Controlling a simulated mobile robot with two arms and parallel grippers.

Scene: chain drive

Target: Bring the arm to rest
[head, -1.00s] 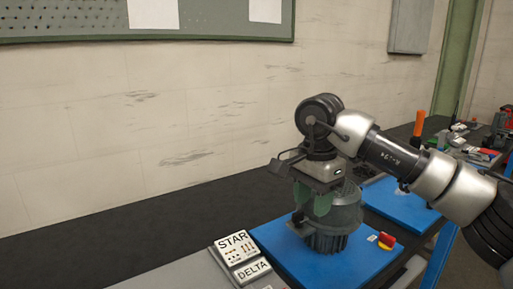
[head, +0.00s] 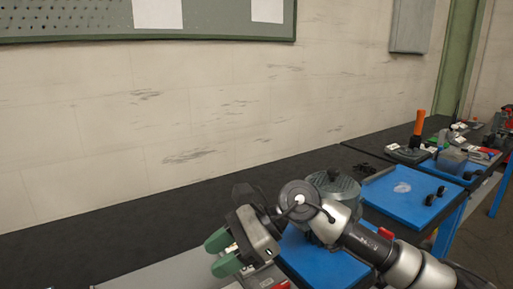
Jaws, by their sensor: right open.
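My right arm comes in from the lower right. Its gripper (head: 222,252) has green finger pads, held apart with nothing seen between them. It hangs low in front of the sign panel at the bench's front, left of the grey-green ribbed cylinder (head: 334,184). The cylinder stands on the near blue mat (head: 327,267) and is partly hidden behind my wrist. My left gripper is not in view.
A second blue mat (head: 392,204) with small black parts lies to the right. Beyond it is a fixture with an orange handle (head: 419,121). The dark bench top (head: 110,232) is clear on the left along the wall.

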